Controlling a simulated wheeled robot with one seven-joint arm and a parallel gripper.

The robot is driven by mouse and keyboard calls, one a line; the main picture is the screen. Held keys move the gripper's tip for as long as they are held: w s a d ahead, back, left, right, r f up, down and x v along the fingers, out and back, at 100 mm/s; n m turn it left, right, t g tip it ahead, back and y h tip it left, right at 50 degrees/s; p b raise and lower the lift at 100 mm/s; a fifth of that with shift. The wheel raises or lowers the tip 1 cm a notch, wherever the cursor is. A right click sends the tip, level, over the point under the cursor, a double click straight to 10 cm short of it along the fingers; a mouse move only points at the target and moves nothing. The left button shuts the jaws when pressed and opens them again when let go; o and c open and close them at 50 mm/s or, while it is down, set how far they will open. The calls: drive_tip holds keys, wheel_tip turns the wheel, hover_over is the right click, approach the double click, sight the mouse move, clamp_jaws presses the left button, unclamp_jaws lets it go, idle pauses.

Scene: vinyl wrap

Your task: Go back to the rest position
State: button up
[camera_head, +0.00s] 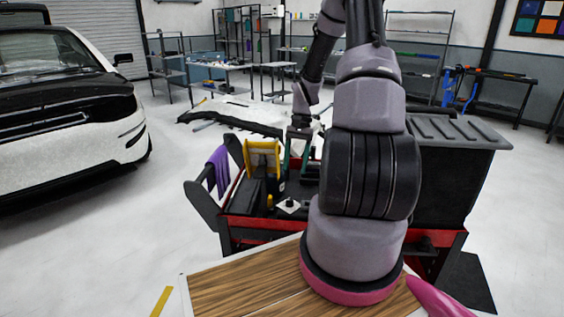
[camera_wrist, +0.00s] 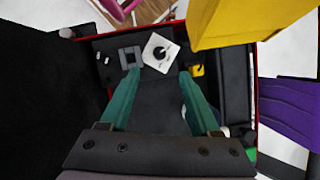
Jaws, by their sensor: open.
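My gripper (camera_wrist: 160,74) shows its two green fingers spread apart in the wrist view, with nothing held between them. It points down over the tool cart (camera_head: 238,222), above a dark tray area.
A yellow object (camera_head: 262,158) stands upright on the cart, close to my gripper's side. A purple cloth (camera_head: 218,168) hangs at the cart's left end. A wooden-topped surface (camera_head: 245,285) lies in front. A car (camera_head: 75,125) stands at left; open floor lies between.

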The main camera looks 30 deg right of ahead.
drive_tip(key=a+r+n+t+h, duration=0.1)
drive_tip(key=a+r+t+h, duration=0.15)
drive_tip(key=r, duration=1.05)
drive_tip(key=s+a+r+n+t, duration=0.1)
drive_tip(key=s+a+r+t, duration=0.1)
drive_tip(key=s+a+r, duration=0.2)
drive_tip(key=s+a+r+n+t+y, duration=0.1)
drive_tip(key=s+a+r+t, duration=0.2)
drive_tip(key=s+r, duration=0.4)
drive_tip(key=s+a+r+n+t, duration=0.2)
drive_tip(key=s+a+r, duration=0.3)
drive_tip(key=r, duration=0.6)
drive_tip(key=shift+s+a+t, duration=0.2)
drive_tip(key=shift+t, duration=0.15)
